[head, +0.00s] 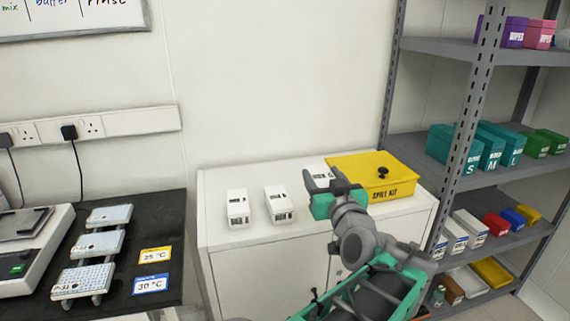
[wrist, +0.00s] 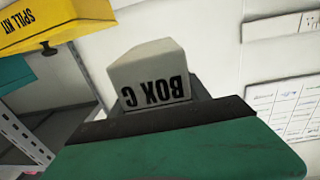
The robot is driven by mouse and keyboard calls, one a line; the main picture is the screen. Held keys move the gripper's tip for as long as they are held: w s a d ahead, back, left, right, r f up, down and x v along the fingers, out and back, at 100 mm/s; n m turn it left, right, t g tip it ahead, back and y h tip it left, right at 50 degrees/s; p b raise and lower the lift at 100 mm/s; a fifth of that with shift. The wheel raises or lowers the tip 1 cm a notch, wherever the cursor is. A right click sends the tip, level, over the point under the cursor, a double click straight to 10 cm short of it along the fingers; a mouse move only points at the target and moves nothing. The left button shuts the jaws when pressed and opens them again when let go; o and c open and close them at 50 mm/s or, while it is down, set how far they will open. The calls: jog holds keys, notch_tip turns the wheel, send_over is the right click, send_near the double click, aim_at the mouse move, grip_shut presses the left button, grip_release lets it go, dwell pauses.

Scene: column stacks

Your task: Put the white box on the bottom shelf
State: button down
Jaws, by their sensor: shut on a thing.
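My gripper (head: 322,182) is over the white cabinet, shut on a white box (head: 318,171). The gripper hides part of this box in the head view. In the wrist view the held white box (wrist: 155,75) sits at the jaws, with "BOX" and a letter like G or C upside down on its face. The bottom shelf (head: 487,297) of the grey rack is at the lower right of the head view. It holds a brown box (head: 453,291), a yellow box (head: 492,272) and pale boxes between them.
Two more white boxes (head: 238,207) (head: 279,204) stand on the cabinet (head: 225,240). A yellow spill kit (head: 375,177) lies right of my gripper. The rack's post (head: 470,125) stands beyond it. The shelf above the bottom one holds white, red, blue and yellow boxes.

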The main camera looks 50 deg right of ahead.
jog(key=w+a+f+n+y+p, duration=0.2)
jog(key=w+a+n+y+p, duration=0.1)
jog(key=a, duration=0.9)
jog(key=w+a+f+n+t+y+p, duration=0.1)
jog(key=w+a+f+n+y+p, duration=0.1)
jog(key=w+a+y+p, duration=0.4)
jog(key=w+a+f+n+t+y+p, duration=0.1)
jog(key=w+a+n+y+p, duration=0.3)
jog(key=w+a, duration=0.6)
jog(key=a+f+n+y, duration=0.1)
jog(key=a+y, duration=0.1)
jog(key=a, duration=0.7)
jog(key=shift+w+a+f+p, duration=0.25)
jog(key=shift+w+a+p, duration=0.05)
jog(key=shift+a+p, duration=0.05)
